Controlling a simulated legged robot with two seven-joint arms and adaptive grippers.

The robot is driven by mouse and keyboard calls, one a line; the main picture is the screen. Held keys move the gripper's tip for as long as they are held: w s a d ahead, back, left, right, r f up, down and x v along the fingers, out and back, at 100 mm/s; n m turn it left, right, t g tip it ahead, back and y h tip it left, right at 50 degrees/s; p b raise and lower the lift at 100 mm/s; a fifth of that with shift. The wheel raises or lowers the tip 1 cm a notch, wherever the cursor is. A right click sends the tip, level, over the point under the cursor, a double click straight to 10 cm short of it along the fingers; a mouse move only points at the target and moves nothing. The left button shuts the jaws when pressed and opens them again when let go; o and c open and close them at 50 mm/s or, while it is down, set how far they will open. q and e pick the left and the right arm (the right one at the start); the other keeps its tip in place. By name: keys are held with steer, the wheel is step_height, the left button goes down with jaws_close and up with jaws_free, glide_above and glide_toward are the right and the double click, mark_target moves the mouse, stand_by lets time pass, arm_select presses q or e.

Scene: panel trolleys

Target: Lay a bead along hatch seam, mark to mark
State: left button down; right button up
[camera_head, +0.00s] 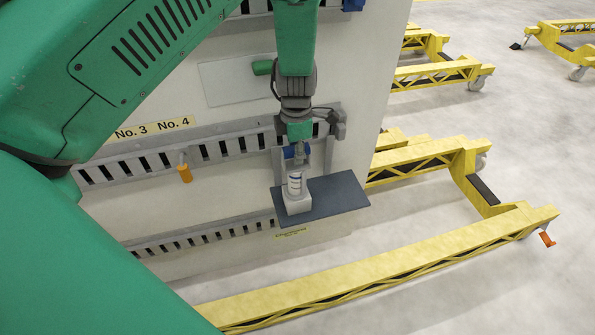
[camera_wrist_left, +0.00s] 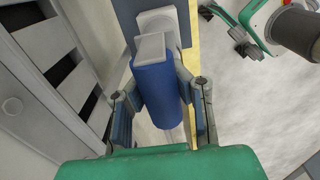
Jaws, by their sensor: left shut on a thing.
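My left gripper (camera_wrist_left: 160,105) is shut on a blue-bodied tool (camera_wrist_left: 158,92) with a grey end; the fingers press its two sides. In the head view the left gripper (camera_head: 297,146) points down, and a little of the blue body shows between its fingers. A pale rectangular plate (camera_head: 225,84) on the panel may be the hatch; no seam or marks can be made out. My right gripper (camera_wrist_left: 228,32) seems to show at upper right, its jaws unclear.
The white panel (camera_head: 235,195) carries slotted rails (camera_head: 140,165), a "No. 3 No. 4" label (camera_head: 155,128) and an orange hanging piece (camera_head: 184,173). Yellow trolley feet (camera_head: 390,266) reach across the floor below and to the right. Open floor (camera_head: 440,210) lies between them.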

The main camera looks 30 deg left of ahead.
arm_select(q)
steer(key=shift+r+p, duration=2.75)
steer(key=shift+r, duration=1.15)
